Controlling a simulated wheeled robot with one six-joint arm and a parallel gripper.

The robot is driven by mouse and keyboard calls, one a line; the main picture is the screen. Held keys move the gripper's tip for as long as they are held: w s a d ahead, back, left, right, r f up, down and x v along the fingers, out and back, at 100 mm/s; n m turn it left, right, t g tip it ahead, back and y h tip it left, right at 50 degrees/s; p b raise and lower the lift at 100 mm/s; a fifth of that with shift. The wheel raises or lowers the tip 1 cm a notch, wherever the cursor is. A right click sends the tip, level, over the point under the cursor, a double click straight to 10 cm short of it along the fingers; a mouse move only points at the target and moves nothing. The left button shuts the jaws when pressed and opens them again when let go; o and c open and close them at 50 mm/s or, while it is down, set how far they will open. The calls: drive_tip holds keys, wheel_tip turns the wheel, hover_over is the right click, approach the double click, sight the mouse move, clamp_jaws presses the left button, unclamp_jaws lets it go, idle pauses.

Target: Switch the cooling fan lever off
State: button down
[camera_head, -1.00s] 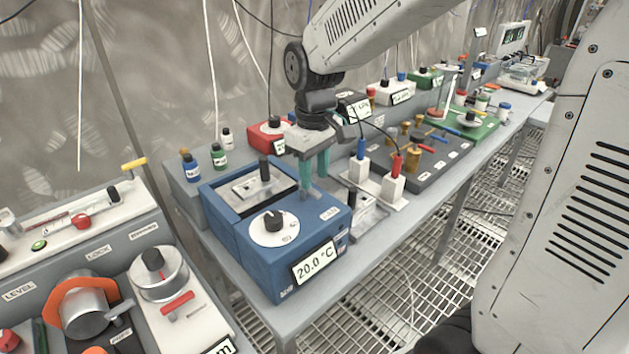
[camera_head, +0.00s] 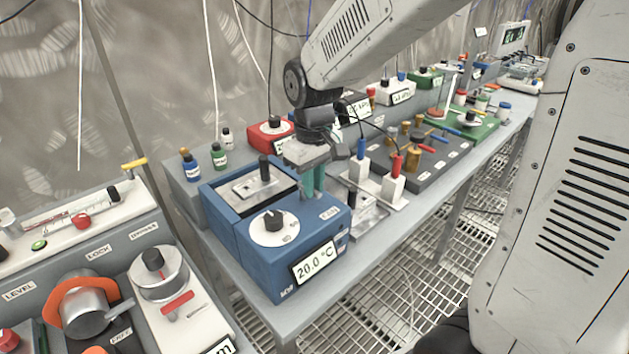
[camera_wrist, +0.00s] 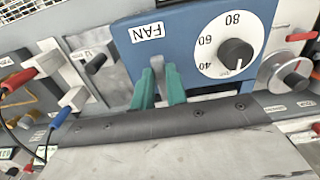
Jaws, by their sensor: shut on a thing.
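The blue box (camera_head: 262,262) with the 20.0 °C display stands on the grey bench. A FAN label (camera_wrist: 146,32) sits on its top in the wrist view. The fan lever (camera_wrist: 157,66) is a small grey stub beside that label, between the green fingertips of my gripper (camera_wrist: 158,84). In the head view my gripper (camera_head: 313,182) points down at the right side of the box top. The fingers are close together and shut on the lever, which they mostly hide. I cannot tell which way the lever is set.
A dial knob (camera_head: 273,220) stands on the box left of my gripper, and a black upright handle (camera_head: 264,168) behind it. White blocks with blue and red plugs (camera_head: 394,181) stand close to the right, with cables rising near my wrist.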

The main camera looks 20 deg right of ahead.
idle(0.3)
drive_tip(key=c, duration=1.4)
unclamp_jaws()
wheel_tip(320, 180, up, 8)
drive_tip(key=shift+f, duration=0.1)
drive_tip(key=s+d+m, duration=0.2)
drive_tip(key=s, duration=0.9)
drive_tip(key=s+d+m+t, duration=0.1)
drive_tip(key=s+d, duration=0.1)
drive_tip(key=s, duration=0.8)
drive_tip(key=shift+s+r+m, duration=0.25)
drive_tip(key=shift+s+m, duration=0.1)
drive_tip(key=shift+m, duration=0.05)
